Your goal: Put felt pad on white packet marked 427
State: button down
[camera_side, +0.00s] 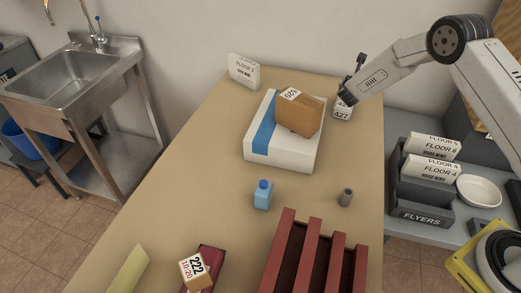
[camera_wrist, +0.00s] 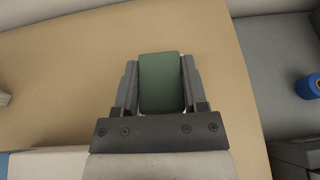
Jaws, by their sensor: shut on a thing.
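The white packet marked 427 (camera_side: 342,113) stands near the table's right edge, right of the brown box, its upper part partly hidden by my gripper. My gripper (camera_side: 350,84) is above and close to this packet in the side view. In the wrist view my gripper (camera_wrist: 159,66) is shut on a dark green felt pad (camera_wrist: 162,84), held between both fingers. The pad cannot be made out in the side view. Whether the pad touches the packet cannot be told; the packet is largely hidden behind the pad in the wrist view.
A brown box (camera_side: 304,117) lies on a white and blue box (camera_side: 282,158) left of the packet. A white carton (camera_side: 244,72) stands at the back. Letter trays (camera_side: 421,207) stand to the right.

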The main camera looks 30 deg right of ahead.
jog(key=shift+w+f, duration=0.2)
jog(key=shift+w+d+f, duration=0.1)
jog(key=shift+f, duration=0.05)
jog(key=shift+w+f, duration=0.1)
jog(key=shift+f, duration=1.5)
jog(key=shift+f, duration=0.1)
grip_release()
jog(key=v, duration=1.2)
